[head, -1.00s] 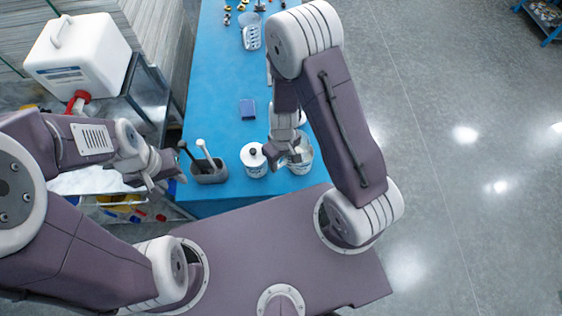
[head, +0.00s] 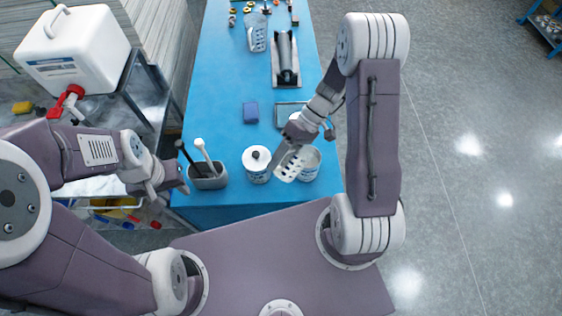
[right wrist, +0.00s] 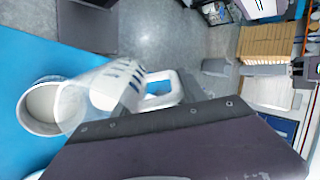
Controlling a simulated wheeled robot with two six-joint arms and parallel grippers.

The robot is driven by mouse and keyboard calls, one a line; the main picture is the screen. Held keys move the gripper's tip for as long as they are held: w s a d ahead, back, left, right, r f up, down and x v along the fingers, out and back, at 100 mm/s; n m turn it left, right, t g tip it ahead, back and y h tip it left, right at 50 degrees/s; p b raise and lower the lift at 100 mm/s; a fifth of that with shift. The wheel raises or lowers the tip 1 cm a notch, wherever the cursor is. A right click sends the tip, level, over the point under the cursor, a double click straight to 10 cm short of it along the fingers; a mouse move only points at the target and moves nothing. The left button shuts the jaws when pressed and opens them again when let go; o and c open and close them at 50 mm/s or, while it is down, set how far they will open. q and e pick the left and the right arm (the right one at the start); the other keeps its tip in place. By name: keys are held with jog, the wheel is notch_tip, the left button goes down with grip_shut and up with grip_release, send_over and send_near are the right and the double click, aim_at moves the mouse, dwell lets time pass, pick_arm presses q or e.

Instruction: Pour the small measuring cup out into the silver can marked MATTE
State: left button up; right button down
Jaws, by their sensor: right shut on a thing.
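The small measuring cup (head: 288,168), clear with dark graduation marks, is in my right gripper (head: 283,146). The gripper is shut on its handle. In the right wrist view the cup (right wrist: 118,82) is tilted, with its mouth toward an open can (right wrist: 40,108) that has pale contents. In the head view the open can (head: 309,165) is partly behind the cup. Its label cannot be read, and I see no stream. My left gripper (head: 180,182) hangs beside the table's left edge, near the grey caddy; its jaw opening is unclear.
The grey caddy (head: 208,181) holds two tools. A blue block (head: 250,112), a roller in a tray (head: 287,75) and a larger jug (head: 256,38) stand farther back on the blue table.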

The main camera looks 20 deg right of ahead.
jog(key=shift+s+r, duration=0.1)
jog(key=shift+s, duration=0.05)
jog(key=shift+w+f+y+b, duration=0.2)
jog(key=shift+f+y+b, duration=0.1)
jog(key=shift+f+b, duration=0.1)
jog(key=shift+w+d+f+g+y+b, duration=0.1)
jog(key=shift+d+f+g+y+b, duration=0.25)
jog(key=shift+b, duration=0.2)
jog(key=shift+r+y, duration=0.1)
jog(key=shift+y, duration=0.15)
jog(key=shift+r, duration=0.1)
dwell(0.5)
jog(key=shift+w+d+r+g+y+b, duration=0.1)
jog(key=shift+d+g+y+b, duration=0.2)
jog(key=shift+y+b, duration=0.25)
jog(key=shift+w+d+r+g+y, duration=0.1)
jog(key=shift+d+r+g+y, duration=0.1)
jog(key=shift+g+y, duration=0.05)
